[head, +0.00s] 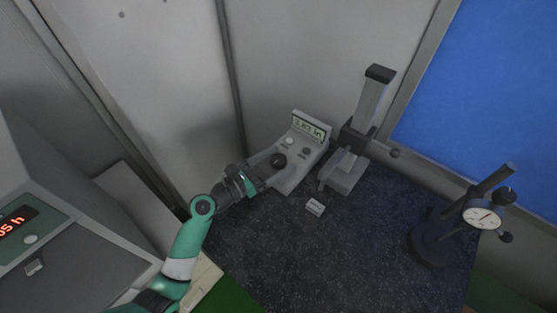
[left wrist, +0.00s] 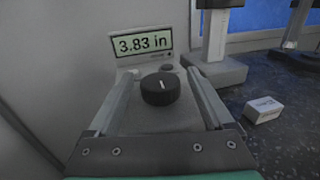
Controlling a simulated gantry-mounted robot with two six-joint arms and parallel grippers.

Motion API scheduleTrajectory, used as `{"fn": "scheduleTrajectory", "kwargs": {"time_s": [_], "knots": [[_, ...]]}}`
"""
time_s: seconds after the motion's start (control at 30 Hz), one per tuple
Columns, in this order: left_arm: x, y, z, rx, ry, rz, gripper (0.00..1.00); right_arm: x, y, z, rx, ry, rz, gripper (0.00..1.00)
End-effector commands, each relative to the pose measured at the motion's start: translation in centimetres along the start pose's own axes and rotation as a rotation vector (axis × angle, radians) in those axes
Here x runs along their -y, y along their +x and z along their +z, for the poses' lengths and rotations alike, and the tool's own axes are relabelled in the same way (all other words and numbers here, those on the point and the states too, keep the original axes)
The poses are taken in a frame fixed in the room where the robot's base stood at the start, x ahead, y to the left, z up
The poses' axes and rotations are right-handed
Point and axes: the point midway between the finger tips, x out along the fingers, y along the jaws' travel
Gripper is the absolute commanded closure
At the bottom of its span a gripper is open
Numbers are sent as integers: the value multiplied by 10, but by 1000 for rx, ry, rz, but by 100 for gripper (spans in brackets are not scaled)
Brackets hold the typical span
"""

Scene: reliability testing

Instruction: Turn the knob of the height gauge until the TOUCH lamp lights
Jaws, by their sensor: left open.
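The height gauge has a grey console (head: 294,178) with a black round knob (head: 278,160) and a display (head: 311,126). In the left wrist view the display (left wrist: 142,44) reads 3.83 in, and the knob (left wrist: 160,89) has a white pointer line. A pale round part (head: 289,141) and a dark one (head: 306,152) sit between knob and display; which is the TOUCH lamp I cannot read, and neither visibly glows. The gauge column (head: 371,98) stands to the right. My left gripper (head: 269,168) is open, its fingers on either side of the knob with gaps.
A small white block (head: 315,207) lies on the dark speckled table (head: 330,265) in front of the gauge. A dial indicator (head: 482,217) on a black stand is at the right. An instrument with a red display (head: 18,222) is at the left. The table's middle is clear.

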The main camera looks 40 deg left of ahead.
Motion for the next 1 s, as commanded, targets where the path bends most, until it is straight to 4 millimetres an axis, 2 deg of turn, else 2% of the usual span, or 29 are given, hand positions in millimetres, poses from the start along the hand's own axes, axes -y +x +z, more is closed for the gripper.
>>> {"fn": "scheduleTrajectory", "kwargs": {"time_s": [0.27, 0.73, 1.0], "knots": [[0, 3, 0, 0, 0, 1, 15, 0, 0, 0, 0, 0, 0, 50], [0, 2, 0, 0, 0, 1, 99, 0, 0, 0, 0, 0, 0, 50], [0, 3, 3, 0, -2, 24, 100, 0, 7, -6, 0, 0, 0, 50]]}}
